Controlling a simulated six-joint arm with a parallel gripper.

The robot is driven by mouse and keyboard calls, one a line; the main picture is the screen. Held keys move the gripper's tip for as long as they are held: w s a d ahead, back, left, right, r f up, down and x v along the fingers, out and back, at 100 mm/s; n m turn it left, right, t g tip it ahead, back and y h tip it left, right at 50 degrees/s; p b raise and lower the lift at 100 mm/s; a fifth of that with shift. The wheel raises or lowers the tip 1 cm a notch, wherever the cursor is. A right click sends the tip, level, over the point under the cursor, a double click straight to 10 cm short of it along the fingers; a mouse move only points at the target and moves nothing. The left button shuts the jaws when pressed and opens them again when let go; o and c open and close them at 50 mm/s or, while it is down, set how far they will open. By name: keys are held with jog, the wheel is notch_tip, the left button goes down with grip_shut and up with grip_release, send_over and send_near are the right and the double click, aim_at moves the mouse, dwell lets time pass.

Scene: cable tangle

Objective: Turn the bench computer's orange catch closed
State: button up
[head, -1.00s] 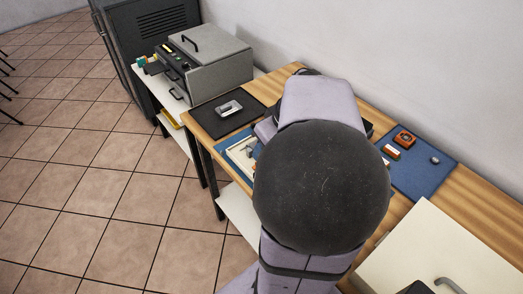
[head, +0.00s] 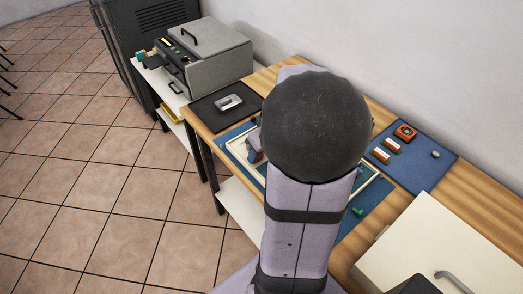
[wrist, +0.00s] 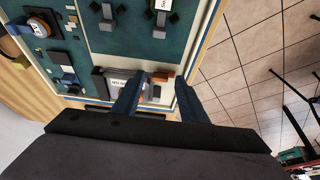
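The bench computer is a teal board in a cream frame (wrist: 207,30), filling the upper left of the wrist view. In the head view its frame (head: 372,192) shows on both sides of my arm, which hides the middle. The orange catch (wrist: 160,76) is a small piece near the frame's edge in the wrist view, close to a grey block and a white-labelled part (wrist: 115,84). My gripper (wrist: 159,80) is open, its two blue fingers apart with the catch between their tips in the picture. Whether they touch it, I cannot tell.
A blue mat (head: 412,165) with small orange and white parts lies to the right. A black mat (head: 215,115) with a metal piece lies to the left, before a grey case (head: 215,65). A cream box (head: 455,250) stands in the right foreground.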

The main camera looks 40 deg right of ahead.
grip_shut()
